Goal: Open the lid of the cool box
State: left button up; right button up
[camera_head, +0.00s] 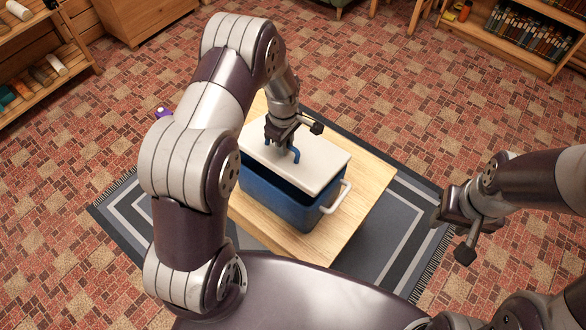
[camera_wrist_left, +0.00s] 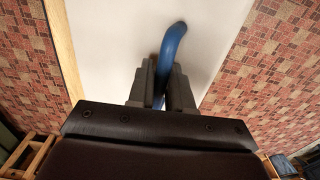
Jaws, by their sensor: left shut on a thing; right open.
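The cool box has a blue body (camera_head: 275,199) and a white lid (camera_head: 318,168); it stands on a wooden table in the head view. A dark gap shows between the lid and the near rim, so the lid appears slightly raised. A blue handle (camera_wrist_left: 174,42) sticks up from the lid. My left gripper (camera_head: 284,147) is shut on this handle, above the lid; its fingers (camera_wrist_left: 162,84) also show around the handle in the left wrist view. My right gripper (camera_head: 452,230) is open and empty, right of the table and apart from the box.
The wooden table (camera_head: 365,187) has bare top to the right of the box. A white side handle (camera_head: 339,198) sticks out from the box's right end. A grey striped rug (camera_head: 398,232) lies beneath. Shelves (camera_head: 505,35) stand at the back right and left (camera_head: 70,65), away from the table.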

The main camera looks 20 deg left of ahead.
pick_arm(q)
jog(key=shift+w+d+r+p, duration=0.15)
jog(key=shift+w+r+p, duration=0.3)
jog(key=shift+w+r, duration=0.2)
jog(key=shift+w+d+r+p, duration=0.15)
jog(key=shift+w+r+p, duration=0.2)
jog(key=shift+r, duration=0.1)
jog(key=shift+w+r, duration=0.15)
jog(key=shift+w, duration=0.05)
jog(key=shift+d, duration=0.1)
jog(key=shift+w+d+r, duration=0.15)
jog(key=shift+w+r, duration=0.35)
jog(key=shift+w, duration=0.2)
